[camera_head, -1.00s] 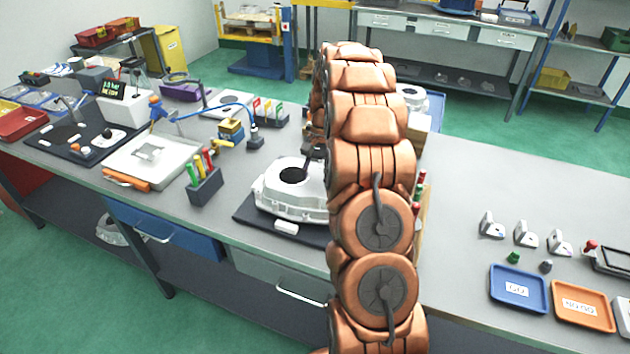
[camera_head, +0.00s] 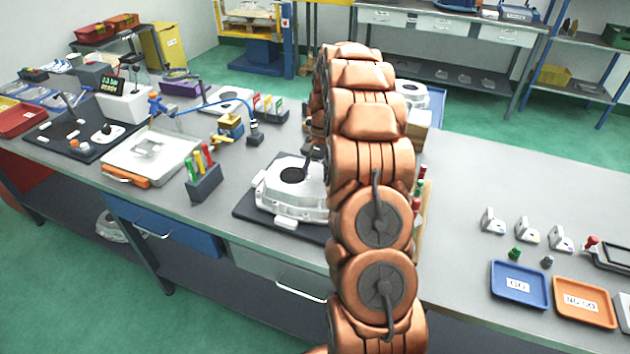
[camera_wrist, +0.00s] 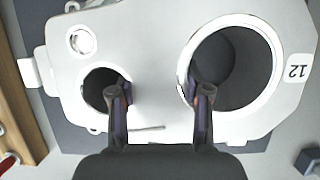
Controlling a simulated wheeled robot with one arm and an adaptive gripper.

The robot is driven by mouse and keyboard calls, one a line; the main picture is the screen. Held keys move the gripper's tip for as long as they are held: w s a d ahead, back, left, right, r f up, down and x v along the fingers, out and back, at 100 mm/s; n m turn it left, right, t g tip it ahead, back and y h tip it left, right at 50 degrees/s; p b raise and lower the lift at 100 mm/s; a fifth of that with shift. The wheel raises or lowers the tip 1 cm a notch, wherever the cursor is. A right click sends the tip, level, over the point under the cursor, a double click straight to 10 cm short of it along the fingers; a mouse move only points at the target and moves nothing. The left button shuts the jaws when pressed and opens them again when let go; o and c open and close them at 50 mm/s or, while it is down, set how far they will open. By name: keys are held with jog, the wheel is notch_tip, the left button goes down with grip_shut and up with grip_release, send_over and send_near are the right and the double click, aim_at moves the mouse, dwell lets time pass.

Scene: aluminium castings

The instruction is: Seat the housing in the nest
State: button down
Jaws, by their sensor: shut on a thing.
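The housing (camera_head: 275,206) is a white casting with a round bore, lying over a dark plate (camera_head: 243,211) near the bench's front edge. In the wrist view the housing (camera_wrist: 155,50) shows a large bore at right, a smaller bore at left and a "12" label. My gripper (camera_wrist: 160,98) has one finger in each bore and is shut on the wall between them. Dark plate surface shows around the housing's edges. Whether the housing rests fully flat, and any locating features beneath it, are hidden. In the head view my arm covers the housing's right side.
A rack of coloured handles (camera_head: 204,182) and a white tray (camera_head: 122,168) stand left of the housing. Blue (camera_head: 520,307) and orange (camera_head: 585,321) trays and small angled blocks lie at right. A wooden piece (camera_wrist: 12,110) is beside the plate.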

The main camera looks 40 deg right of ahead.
aim_at(316, 176)
jog(key=shift+f, duration=0.1)
jog(key=shift+c, duration=2.2)
grip_release()
jog(key=shift+f, duration=0.1)
jog(key=v, duration=0.6)
jog(key=shift+w+d+r, duration=0.1)
jog(key=shift+w+r, duration=0.05)
jog(key=shift+r, duration=0.2)
jog(key=shift+d+r, duration=0.1)
jog(key=shift+r, duration=0.3)
